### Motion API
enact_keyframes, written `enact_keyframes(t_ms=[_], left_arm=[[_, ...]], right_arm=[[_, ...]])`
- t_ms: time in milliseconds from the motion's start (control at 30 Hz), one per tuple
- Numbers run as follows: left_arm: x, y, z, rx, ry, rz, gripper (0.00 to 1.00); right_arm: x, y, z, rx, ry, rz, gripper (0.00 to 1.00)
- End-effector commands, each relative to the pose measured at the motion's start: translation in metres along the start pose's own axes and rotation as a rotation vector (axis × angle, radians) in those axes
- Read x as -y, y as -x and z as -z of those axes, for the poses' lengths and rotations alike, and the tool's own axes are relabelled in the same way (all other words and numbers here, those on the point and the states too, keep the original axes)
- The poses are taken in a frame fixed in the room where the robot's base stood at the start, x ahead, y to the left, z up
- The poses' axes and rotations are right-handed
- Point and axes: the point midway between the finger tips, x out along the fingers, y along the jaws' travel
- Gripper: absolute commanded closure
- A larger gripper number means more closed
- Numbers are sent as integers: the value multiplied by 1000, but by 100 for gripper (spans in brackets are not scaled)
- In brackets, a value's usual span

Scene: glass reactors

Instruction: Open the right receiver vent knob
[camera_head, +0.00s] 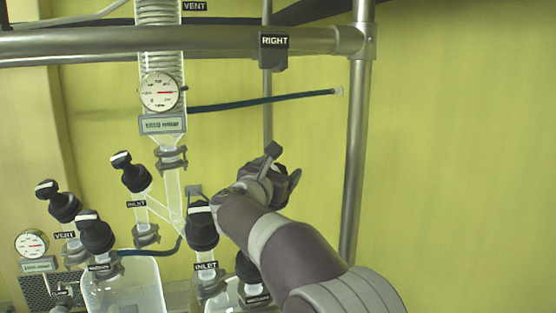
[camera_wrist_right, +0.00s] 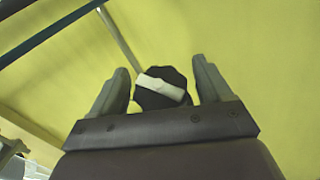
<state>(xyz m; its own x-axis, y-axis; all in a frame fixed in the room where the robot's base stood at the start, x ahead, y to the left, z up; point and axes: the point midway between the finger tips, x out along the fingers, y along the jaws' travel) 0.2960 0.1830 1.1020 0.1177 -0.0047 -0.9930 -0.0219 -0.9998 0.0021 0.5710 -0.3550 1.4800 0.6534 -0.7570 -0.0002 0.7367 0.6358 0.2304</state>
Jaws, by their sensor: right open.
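My right gripper (camera_head: 283,165) reaches in from the lower right in the head view, in front of the yellow wall. In the right wrist view the right gripper (camera_wrist_right: 160,66) is open, with one finger on each side of a black knob (camera_wrist_right: 152,99) with a white bar (camera_wrist_right: 160,88) across its face. The bar lies nearly crosswise, slightly tilted. Whether a finger touches the knob I cannot tell. In the head view my gripper and wrist largely hide this knob, and its label cannot be read. My left gripper is not in view.
Other black knobs stand close by on the left: one at INLET (camera_head: 202,228), another at an upper INLET (camera_head: 130,172), and one at VENT (camera_head: 58,201). A metal post (camera_head: 356,160) rises on the right, and a horizontal rail with a RIGHT sign (camera_head: 273,41) runs above.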

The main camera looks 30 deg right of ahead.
Motion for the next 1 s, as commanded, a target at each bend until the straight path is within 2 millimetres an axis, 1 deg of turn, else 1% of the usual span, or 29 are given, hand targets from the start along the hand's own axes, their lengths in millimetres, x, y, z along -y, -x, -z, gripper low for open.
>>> enact_keyframes(t_ms=[100,300,333,367,400,467,500,1000], left_arm=[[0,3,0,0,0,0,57],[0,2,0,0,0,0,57],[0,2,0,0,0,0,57],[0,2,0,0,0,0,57],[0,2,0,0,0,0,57],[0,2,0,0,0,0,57],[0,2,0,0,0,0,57],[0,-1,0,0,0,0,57]], right_arm=[[0,-6,0,0,1,0,22],[0,-6,1,0,1,0,22],[0,-6,1,0,1,0,28],[0,-6,1,0,1,0,38],[0,-6,1,0,1,0,51],[0,-6,1,0,1,0,71],[0,-6,1,0,1,0,73],[0,-5,1,0,6,-11,73]])
